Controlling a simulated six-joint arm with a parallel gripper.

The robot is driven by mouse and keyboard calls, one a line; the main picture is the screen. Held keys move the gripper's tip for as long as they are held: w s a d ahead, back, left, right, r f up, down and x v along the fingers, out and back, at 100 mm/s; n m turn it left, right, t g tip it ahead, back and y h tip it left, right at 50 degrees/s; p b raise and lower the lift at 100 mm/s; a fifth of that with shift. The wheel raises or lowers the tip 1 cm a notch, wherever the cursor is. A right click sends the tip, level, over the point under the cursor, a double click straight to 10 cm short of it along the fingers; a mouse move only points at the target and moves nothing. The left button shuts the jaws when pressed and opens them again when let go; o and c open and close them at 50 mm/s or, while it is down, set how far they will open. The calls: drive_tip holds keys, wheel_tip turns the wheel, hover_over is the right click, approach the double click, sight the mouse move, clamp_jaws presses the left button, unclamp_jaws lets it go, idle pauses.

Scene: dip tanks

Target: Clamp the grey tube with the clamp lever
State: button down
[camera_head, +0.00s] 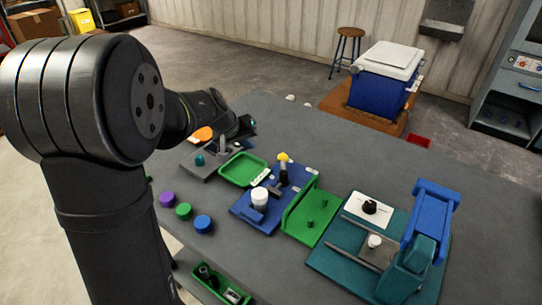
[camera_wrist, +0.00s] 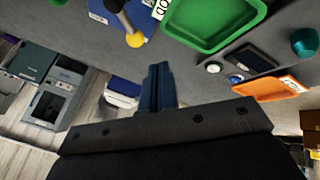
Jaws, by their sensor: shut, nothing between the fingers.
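The clamp lever (camera_head: 283,172) is a dark handle with a yellow ball knob, standing roughly upright on a blue base plate (camera_head: 243,211). In the wrist view the yellow knob (camera_wrist: 134,40) shows at the upper left. A white cylinder (camera_head: 260,197) stands at the front of the blue plate. I cannot clearly make out the grey tube. My gripper (camera_head: 246,124) is behind and left of the lever, above the table and apart from it. In the wrist view my gripper's fingers (camera_wrist: 157,84) are together and empty.
A green tray (camera_head: 243,168) lies left of the blue plate. A green fixture (camera_head: 313,216) and a teal station with a blue arm (camera_head: 428,215) stand to the right. Purple, green and blue round pieces (camera_head: 203,223) lie front left. The table behind the lever is mostly clear.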

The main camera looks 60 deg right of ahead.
sight(283, 167)
drive_tip(key=shift+w+a+f, duration=0.1)
drive_tip(key=shift+w+a, duration=0.05)
drive_tip(key=shift+a, duration=0.05)
drive_tip(key=x, duration=1)
drive_tip(key=shift+d, duration=0.1)
drive_tip(key=shift+s+d+f, duration=0.2)
drive_tip(key=shift+s+d, duration=0.7)
drive_tip(key=shift+s, duration=0.05)
drive_tip(key=shift+s+d+f, duration=0.15)
drive_tip(key=shift+s+d, duration=0.2)
drive_tip(key=shift+d, duration=0.15)
drive_tip(key=shift+d, duration=0.1)
